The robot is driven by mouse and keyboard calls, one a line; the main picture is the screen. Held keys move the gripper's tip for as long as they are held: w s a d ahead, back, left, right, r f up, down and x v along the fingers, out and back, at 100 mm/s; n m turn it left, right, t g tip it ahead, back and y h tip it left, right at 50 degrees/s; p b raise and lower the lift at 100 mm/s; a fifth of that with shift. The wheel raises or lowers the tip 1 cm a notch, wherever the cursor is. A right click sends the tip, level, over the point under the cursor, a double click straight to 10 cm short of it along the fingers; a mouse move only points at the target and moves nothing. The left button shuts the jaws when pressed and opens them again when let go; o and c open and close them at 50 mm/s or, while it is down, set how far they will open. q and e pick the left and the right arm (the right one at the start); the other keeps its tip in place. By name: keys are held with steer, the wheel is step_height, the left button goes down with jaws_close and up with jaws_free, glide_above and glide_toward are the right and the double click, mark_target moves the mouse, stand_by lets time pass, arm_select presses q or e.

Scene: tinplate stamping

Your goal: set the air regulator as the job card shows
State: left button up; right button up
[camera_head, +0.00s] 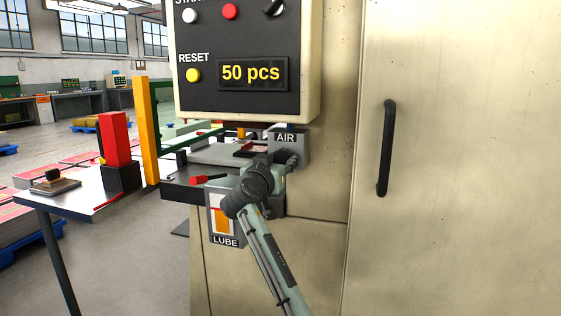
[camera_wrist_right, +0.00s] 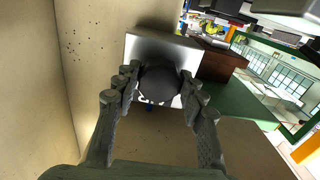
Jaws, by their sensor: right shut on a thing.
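The air regulator is a grey box (camera_head: 303,146) marked AIR, fixed to the press under the control panel. In the right wrist view its pale box (camera_wrist_right: 140,46) is behind a dark round knob (camera_wrist_right: 160,82). My right gripper (camera_head: 291,163) reaches up to the front of the box. In the right wrist view its two fingers (camera_wrist_right: 160,88) are on either side of the knob, closed on it. The knob's scale or pointer cannot be read, and in the head view the gripper hides the knob. No job card can be made out. My left gripper is not in view.
The control panel (camera_head: 300,60) with a "50 pcs" display (camera_head: 252,74) overhangs the regulator. A LUBE unit (camera_head: 225,241) and a red-handled lever (camera_head: 208,179) are just left of my right arm. A cabinet door handle (camera_head: 387,148) stands out at right.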

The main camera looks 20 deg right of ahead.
steer(key=shift+c, duration=0.8)
